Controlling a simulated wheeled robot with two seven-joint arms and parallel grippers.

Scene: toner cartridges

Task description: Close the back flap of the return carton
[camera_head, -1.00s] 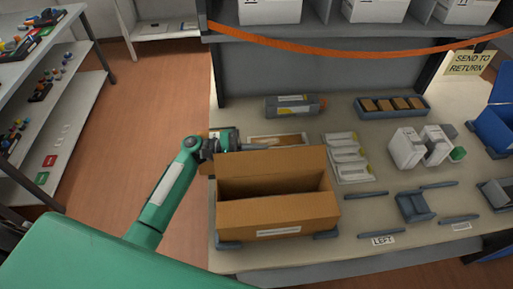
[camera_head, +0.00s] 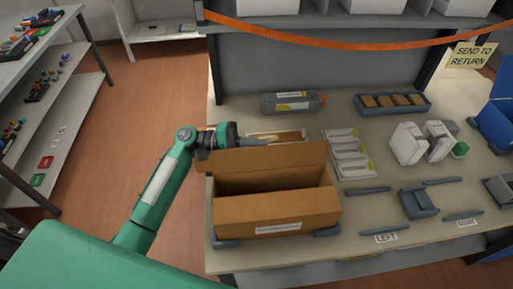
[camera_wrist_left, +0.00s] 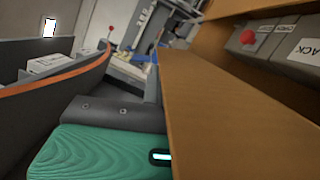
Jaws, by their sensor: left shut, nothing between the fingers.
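The return carton (camera_head: 278,214) is an open brown box at the front left of the table in the head view. Its back flap (camera_head: 268,167) stands raised along the far side, above the dark opening. My left gripper (camera_head: 262,142) is shut and empty behind the flap, close to its top edge. I cannot tell whether it touches the flap. In the left wrist view a brown cardboard panel (camera_wrist_left: 232,118) fills much of the right side, close beside my green gripper body. The fingertips are hard to make out there. My right gripper is out of view.
Behind the carton lie a grey toner cartridge (camera_head: 290,102) and a tray of small brown blocks (camera_head: 392,103). White packs (camera_head: 347,155) lie right of the flap. Grey holders (camera_head: 417,203) stand farther right. An orange strap (camera_head: 350,43) crosses above the table's back.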

